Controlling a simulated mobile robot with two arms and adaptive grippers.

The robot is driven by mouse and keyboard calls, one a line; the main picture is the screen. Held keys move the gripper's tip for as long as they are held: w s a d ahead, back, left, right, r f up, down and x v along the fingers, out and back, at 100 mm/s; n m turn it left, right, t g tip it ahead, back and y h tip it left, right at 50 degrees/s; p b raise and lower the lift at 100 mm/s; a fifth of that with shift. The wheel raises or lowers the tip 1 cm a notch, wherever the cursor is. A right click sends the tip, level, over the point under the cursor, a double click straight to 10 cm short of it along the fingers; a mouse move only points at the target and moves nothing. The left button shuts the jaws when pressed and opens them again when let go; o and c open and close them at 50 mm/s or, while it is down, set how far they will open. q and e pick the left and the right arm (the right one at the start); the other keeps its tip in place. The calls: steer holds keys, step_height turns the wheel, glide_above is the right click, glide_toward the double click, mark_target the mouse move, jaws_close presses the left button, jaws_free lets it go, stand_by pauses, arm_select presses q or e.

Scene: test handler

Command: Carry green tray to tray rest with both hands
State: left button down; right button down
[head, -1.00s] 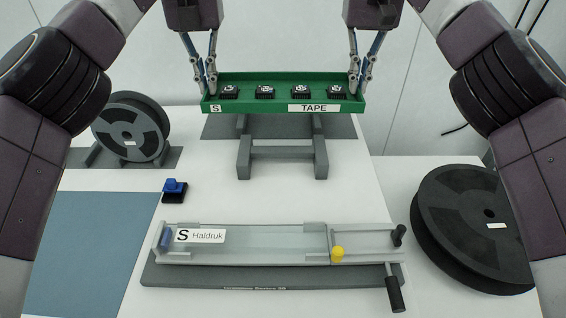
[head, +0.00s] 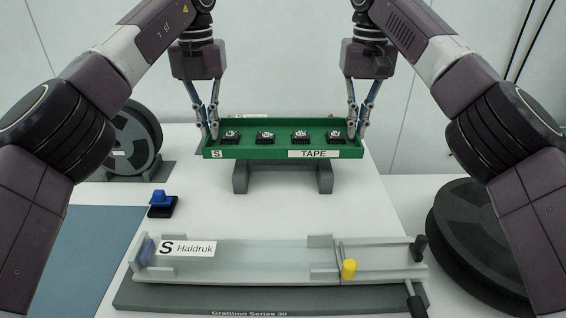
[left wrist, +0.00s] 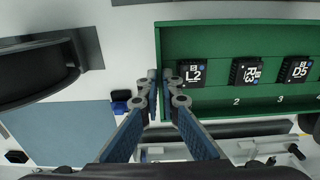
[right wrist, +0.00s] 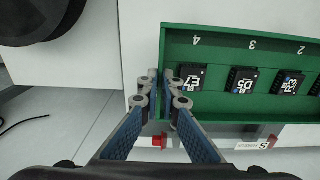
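The green tray (head: 262,153) carries several black chips in a row and a front label reading TAPE. In the head view it is level, over the grey tray rest (head: 240,180); whether it touches the rest is hidden. My left gripper (head: 211,136) is shut on the tray's left end wall, and in the left wrist view its fingertips (left wrist: 159,78) pinch the wall. My right gripper (head: 357,134) is shut on the right end wall, with its fingertips (right wrist: 159,78) on either side of the wall in the right wrist view.
A grey frame labelled Haldruk (head: 240,254) with a yellow knob (head: 348,269) lies at the front. A blue-topped black block (head: 162,204) stands left of centre. Dark reels stand at left (head: 135,140) and right (head: 465,240). White table is clear between rest and frame.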

mark_target(354, 142)
arm_select(q)
steer(key=shift+a+f, duration=0.1)
arm_select(e)
steer(key=shift+d+f, duration=0.1)
